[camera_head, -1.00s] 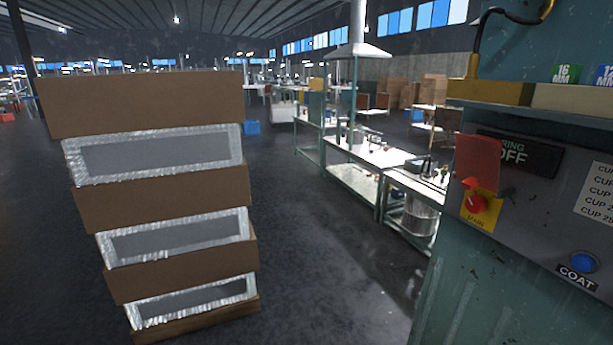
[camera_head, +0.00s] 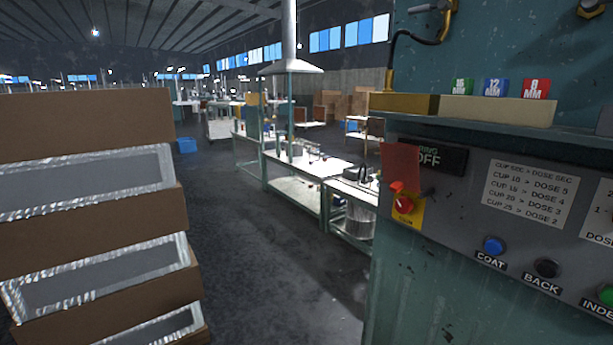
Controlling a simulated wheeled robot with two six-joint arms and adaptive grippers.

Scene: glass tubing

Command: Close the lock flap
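The red flap (camera_head: 401,165) stands raised above the red main switch knob (camera_head: 403,203) at the left end of the machine's grey front panel. The knob sits on a yellow plate (camera_head: 416,214) and is uncovered. The flap hides part of a dark sign (camera_head: 431,158) reading "OFF". I take this red flap to be the lock flap, though nothing on it says so. Neither of my grippers is in view.
The teal machine (camera_head: 490,60) fills the right, with a blue COAT button (camera_head: 493,245) and a black BACK button (camera_head: 547,268). Stacked brown boxes (camera_head: 80,120) stand close on the left. Dark open floor (camera_head: 265,290) lies between; workbenches (camera_head: 305,165) stand behind.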

